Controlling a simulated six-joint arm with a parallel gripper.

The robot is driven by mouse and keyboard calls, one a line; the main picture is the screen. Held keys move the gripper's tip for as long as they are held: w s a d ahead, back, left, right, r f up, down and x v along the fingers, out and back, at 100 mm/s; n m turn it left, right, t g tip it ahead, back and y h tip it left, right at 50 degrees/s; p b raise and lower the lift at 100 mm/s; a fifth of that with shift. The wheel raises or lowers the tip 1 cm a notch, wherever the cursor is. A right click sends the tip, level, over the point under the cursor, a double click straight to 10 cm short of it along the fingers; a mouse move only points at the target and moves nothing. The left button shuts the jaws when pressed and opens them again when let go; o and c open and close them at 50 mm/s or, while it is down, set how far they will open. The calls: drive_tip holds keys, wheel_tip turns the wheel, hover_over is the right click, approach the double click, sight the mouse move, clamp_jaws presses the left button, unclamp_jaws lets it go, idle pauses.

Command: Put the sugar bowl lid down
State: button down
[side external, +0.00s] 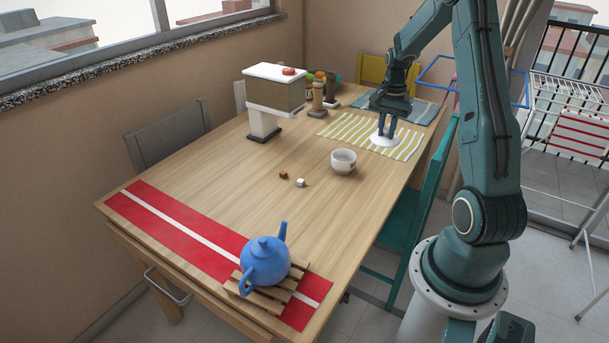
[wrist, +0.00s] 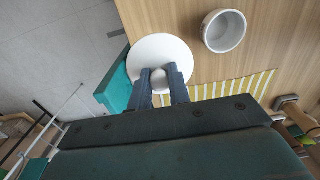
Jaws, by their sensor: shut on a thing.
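The sugar bowl lid (side external: 384,141) is a round white disc with a knob. My gripper (side external: 386,134) points down and is shut on the lid's knob. The lid is at the yellow-and-white striped placemat in the side view; I cannot tell whether it touches the mat. In the wrist view the lid (wrist: 160,52) lies between my fingertips (wrist: 160,78), with the knob between them. The white sugar bowl (side external: 343,161) stands open and upright on the bare wood, apart from the lid. It also shows in the wrist view (wrist: 224,31).
The striped placemat (side external: 345,127) lies on the wooden table (side external: 215,170). Two small cubes (side external: 300,182) lie near the bowl. A blue teapot (side external: 265,262) stands on a wooden trivet over a red runner (side external: 150,215). A boxy dispenser (side external: 273,93) and jars stand behind.

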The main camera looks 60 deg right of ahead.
sight(385, 138)
wheel_tip(385, 138, down, 16)
idle(0.9)
drive_tip(key=shift+f, duration=0.1)
drive_tip(key=c, duration=1.3)
unclamp_jaws()
wheel_tip(385, 138, up, 12)
drive_tip(key=shift+r, duration=0.15)
